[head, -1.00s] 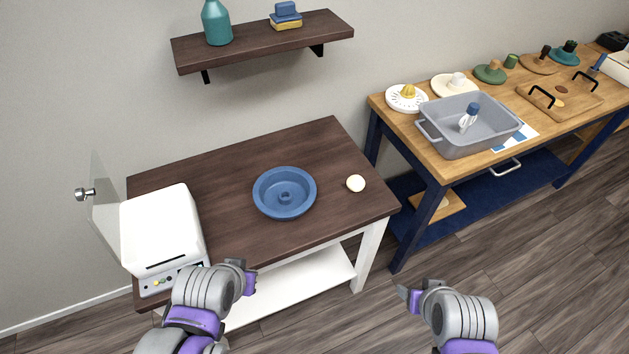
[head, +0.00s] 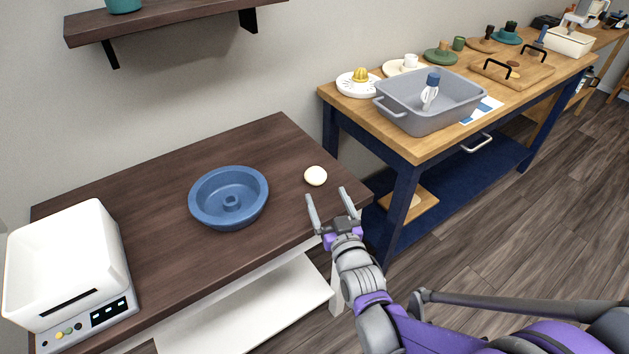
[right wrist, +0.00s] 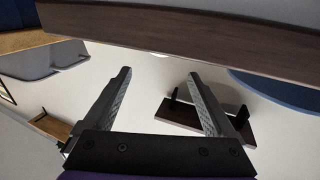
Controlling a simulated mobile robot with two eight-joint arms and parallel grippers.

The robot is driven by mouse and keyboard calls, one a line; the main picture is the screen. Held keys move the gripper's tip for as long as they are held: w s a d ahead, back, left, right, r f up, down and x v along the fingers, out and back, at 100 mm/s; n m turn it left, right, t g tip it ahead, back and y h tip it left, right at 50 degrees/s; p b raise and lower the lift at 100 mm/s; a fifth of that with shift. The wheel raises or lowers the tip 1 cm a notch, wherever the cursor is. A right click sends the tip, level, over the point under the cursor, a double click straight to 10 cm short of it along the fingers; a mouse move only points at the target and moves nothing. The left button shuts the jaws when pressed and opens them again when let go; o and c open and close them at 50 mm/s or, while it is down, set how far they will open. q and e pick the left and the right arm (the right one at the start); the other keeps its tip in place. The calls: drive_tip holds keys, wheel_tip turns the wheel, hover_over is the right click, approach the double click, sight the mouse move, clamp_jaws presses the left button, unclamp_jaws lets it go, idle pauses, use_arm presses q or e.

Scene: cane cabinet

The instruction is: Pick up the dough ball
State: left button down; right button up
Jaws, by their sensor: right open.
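The dough ball (head: 316,176) is a small cream-white ball on the dark brown table (head: 150,170), near its right end. My right gripper (head: 332,207) is open and empty at the table's front right edge, just in front of the ball and apart from it. In the right wrist view, the open fingers (right wrist: 160,78) point toward the table's dark edge (right wrist: 190,35). Only a small pale sliver (right wrist: 160,55), perhaps the ball, shows past that edge. My left gripper is not in view.
A blue ring-shaped pan (head: 205,205) sits left of the ball. A white appliance (head: 65,260) stands at the table's left end. A wooden workbench (head: 420,145) with a grey tub (head: 440,120) stands to the right. A wall shelf (head: 170,20) hangs above.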

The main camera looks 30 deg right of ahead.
sight(318, 175)
drive_tip(key=b+x, duration=0.1)
drive_tip(key=x, duration=0.8)
drive_tip(key=shift+w+d, duration=0.1)
drive_tip(key=shift+w, duration=0.05)
clamp_jaws()
